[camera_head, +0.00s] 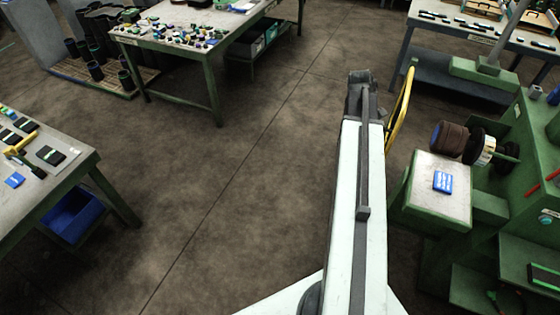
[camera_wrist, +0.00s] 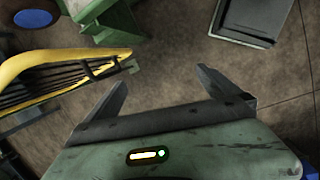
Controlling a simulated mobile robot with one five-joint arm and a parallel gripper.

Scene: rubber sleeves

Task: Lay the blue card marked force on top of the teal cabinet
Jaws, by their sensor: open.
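A small blue card (camera_head: 443,182) with pale print lies flat on the light top of a green machine stand at the right in the head view. Its print is too small to read. Another small blue item (camera_head: 14,180) lies on the left table; I cannot tell if it is a card. I cannot make out a teal cabinet for certain in either view. My gripper (camera_wrist: 162,77) is open and empty in the wrist view, its two fingers spread above the brown floor. No card shows in the wrist view.
The green machine (camera_head: 425,205) carries a brown roller (camera_head: 450,139). A curved yellow guard (camera_head: 401,105) stands close to my arm and shows in the wrist view (camera_wrist: 60,58). Cluttered tables stand at left, back (camera_head: 160,52) and back right. The middle floor (camera_head: 250,150) is clear.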

